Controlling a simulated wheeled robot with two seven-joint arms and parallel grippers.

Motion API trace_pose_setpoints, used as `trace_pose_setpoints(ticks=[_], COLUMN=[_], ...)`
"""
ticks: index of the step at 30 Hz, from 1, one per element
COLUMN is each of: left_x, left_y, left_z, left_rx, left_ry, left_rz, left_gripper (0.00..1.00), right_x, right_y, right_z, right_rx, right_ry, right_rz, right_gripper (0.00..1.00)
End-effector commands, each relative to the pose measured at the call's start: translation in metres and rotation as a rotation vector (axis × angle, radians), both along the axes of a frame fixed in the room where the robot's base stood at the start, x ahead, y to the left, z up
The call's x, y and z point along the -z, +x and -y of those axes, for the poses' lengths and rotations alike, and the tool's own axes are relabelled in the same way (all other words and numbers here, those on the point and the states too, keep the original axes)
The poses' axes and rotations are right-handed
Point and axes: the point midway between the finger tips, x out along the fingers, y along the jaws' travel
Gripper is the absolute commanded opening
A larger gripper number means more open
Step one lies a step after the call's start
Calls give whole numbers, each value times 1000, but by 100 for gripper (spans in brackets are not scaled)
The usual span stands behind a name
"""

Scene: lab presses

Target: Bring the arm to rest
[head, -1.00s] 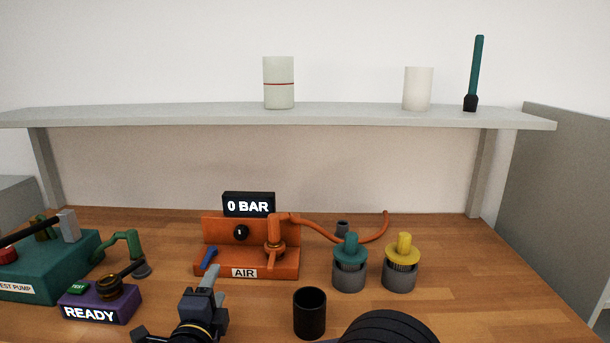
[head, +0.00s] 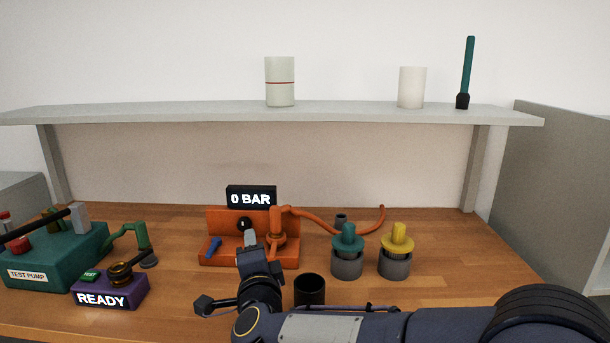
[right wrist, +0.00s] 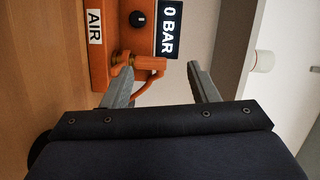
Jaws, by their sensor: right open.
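My right arm comes in from the right along the table's front edge in the head view. My right gripper (head: 250,240) appears in front of the orange air station (head: 285,257) and partly covers it. In the right wrist view my right gripper (right wrist: 160,80) is open, its two grey fingers apart with nothing between them. The air station, its "0 BAR" display (right wrist: 169,29) and its "AIR" label show beyond the fingers. My left gripper is not in view.
A black cup (head: 309,290) stands just behind my forearm. The purple READY box (head: 110,290) and green test pump (head: 55,260) are at left. Teal-topped (head: 347,255) and yellow-topped (head: 395,255) grey pieces stand right of the station. A shelf (head: 330,112) spans the back.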

Motion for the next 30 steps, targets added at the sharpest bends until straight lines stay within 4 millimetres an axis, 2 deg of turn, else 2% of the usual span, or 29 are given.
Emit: trace_pose_setpoints(ticks=[1,4,8,11,15,18,21,30], left_x=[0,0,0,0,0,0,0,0], left_y=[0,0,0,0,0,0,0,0], left_z=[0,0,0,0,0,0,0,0], left_rx=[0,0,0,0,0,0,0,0], left_ry=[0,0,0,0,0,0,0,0], left_rz=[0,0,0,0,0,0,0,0], left_gripper=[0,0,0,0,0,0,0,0], right_x=[-9,-20,-22,-8,30,60,85,143], right_y=[1,-4,-31,-68,-137,-183,-221,-312], right_z=[18,53,115,163,222,250,270,304], right_rx=[-24,-100,-225,-322,-443,-511,-562,-670], right_ry=[-20,-91,-247,-397,-605,-720,-798,-939], right_rz=[0,-6,-32,-77,-183,-269,-348,-564], right_gripper=[54,54,54,54,54,54,54,54])
